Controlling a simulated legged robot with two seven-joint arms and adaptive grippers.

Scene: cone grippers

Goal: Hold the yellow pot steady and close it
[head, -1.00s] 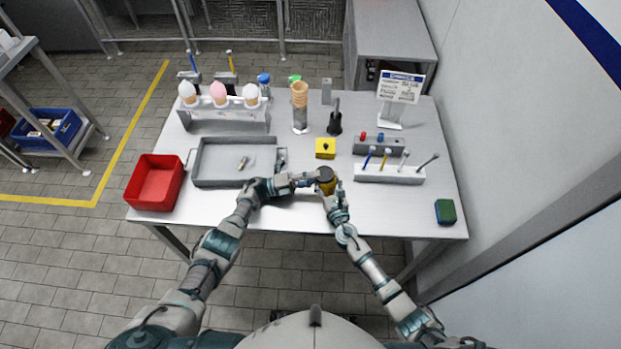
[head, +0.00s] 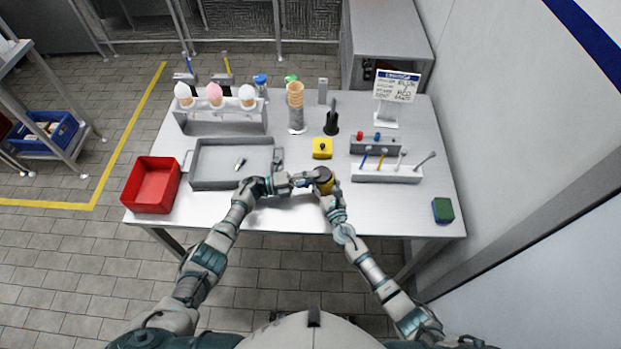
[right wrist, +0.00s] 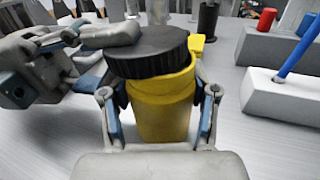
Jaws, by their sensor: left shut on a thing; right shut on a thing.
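The yellow pot (right wrist: 160,105) stands upright between the fingers of my right gripper (right wrist: 160,118), which is shut on its sides. The pot also shows in the head view (head: 328,187), near the table's front edge. A dark ribbed lid (right wrist: 148,52) lies over the pot's mouth, a little tilted and offset to the left in the right wrist view. I cannot tell whether it is seated. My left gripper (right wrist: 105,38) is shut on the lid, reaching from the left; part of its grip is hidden.
A grey tray (head: 198,160) and red bin (head: 151,184) lie to the left. A yellow block with a black knob (head: 322,149) is behind the pot. A white holder with several tools (head: 387,174) is at right. The front right tabletop is mostly clear, with a green sponge (head: 443,210).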

